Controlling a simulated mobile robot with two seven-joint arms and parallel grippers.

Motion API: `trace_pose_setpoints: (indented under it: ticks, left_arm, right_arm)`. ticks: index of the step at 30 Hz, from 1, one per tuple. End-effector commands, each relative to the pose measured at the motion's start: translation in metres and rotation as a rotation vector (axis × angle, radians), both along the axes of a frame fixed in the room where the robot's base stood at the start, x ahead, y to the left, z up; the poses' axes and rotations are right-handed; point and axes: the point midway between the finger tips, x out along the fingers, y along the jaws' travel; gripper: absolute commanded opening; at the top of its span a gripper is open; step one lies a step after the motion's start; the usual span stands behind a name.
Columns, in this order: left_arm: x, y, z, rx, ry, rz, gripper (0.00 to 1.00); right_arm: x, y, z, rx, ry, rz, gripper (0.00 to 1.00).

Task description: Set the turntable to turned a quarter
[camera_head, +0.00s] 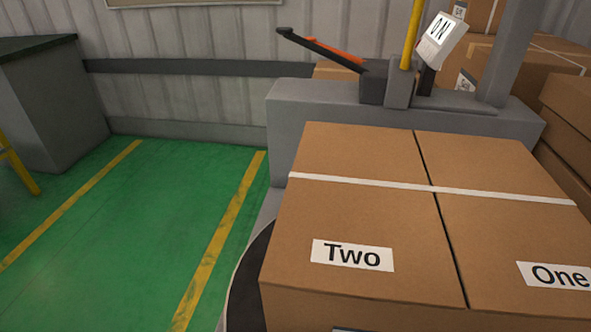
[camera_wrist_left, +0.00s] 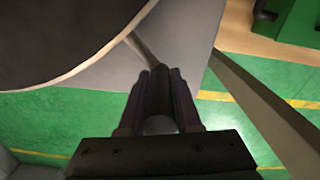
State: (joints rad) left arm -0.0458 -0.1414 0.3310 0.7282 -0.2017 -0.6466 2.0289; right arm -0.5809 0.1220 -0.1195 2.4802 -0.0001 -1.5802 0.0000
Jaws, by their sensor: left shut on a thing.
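The turntable (camera_head: 240,300) shows in the head view as a dark disc edge under the cardboard boxes marked Two (camera_head: 352,256) and One (camera_head: 556,276). In the left wrist view the turntable (camera_wrist_left: 60,35) is a large dark disc with a light rim at the upper left. My left gripper (camera_wrist_left: 158,74) is just outside that rim, shut on a slim grey bar (camera_wrist_left: 139,47). The bar runs from between the fingers toward the turntable's grey base (camera_wrist_left: 185,40); its far end is partly hidden. Neither gripper shows in the head view.
More boxes (camera_head: 572,125) are stacked at the right. The green floor (camera_head: 120,240) at the left is clear.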

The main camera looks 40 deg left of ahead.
Motion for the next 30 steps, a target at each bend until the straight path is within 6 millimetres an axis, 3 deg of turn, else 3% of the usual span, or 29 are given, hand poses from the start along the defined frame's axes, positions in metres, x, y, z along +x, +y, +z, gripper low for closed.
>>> trace_pose_setpoints:
  ticks: [13,14,18,21,30]
  left_arm:
    - [-0.0013,-0.0066,0.0001,-0.013,0.006,0.006,0.00]
    - [-0.0014,-0.0067,0.0001,-0.013,0.006,0.006,0.34]
    - [-0.0007,-0.0064,0.0002,-0.012,0.005,0.006,0.50]
    - [0.0000,-0.0057,0.0003,-0.011,0.003,0.005,0.61]
    - [0.0007,-0.0035,0.0005,-0.006,0.000,0.005,0.61]
  right_arm:
    - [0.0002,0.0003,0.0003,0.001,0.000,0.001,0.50]
    - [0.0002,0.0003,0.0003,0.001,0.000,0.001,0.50]
    - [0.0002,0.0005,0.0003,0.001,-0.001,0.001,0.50]
    - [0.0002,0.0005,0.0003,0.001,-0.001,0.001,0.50]
    - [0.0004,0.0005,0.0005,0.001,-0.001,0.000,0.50]
